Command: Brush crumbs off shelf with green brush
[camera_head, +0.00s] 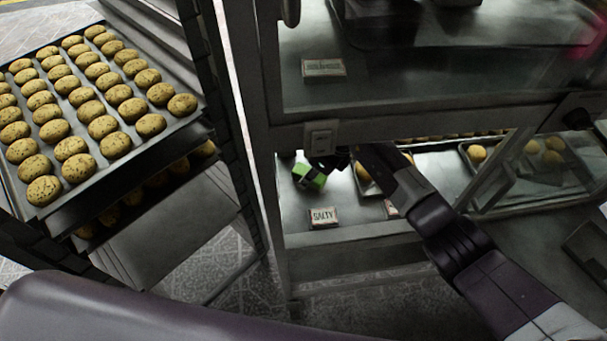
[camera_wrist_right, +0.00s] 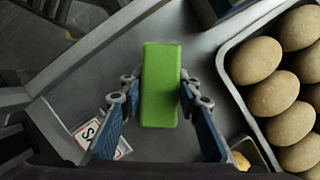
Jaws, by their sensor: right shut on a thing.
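The green brush (camera_head: 310,178) is on the lower shelf (camera_head: 345,200) of the glass display case, at its left end. In the right wrist view the brush (camera_wrist_right: 161,85) is a green block lying lengthwise between my fingers. My right gripper (camera_wrist_right: 160,92) is shut on it, one finger on each side. In the head view my right arm reaches into the case from the right, and the fingers are mostly hidden behind the frame. I cannot make out crumbs on the grey shelf surface (camera_wrist_right: 205,140). My left gripper is out of view.
A tray of round buns (camera_wrist_right: 235,75) lies right of the brush. A "SALTY" card (camera_head: 323,217) stands near the shelf's front edge. The case's frame bar (camera_head: 350,133) runs just above. A rack with cookie trays (camera_head: 165,125) stands at left.

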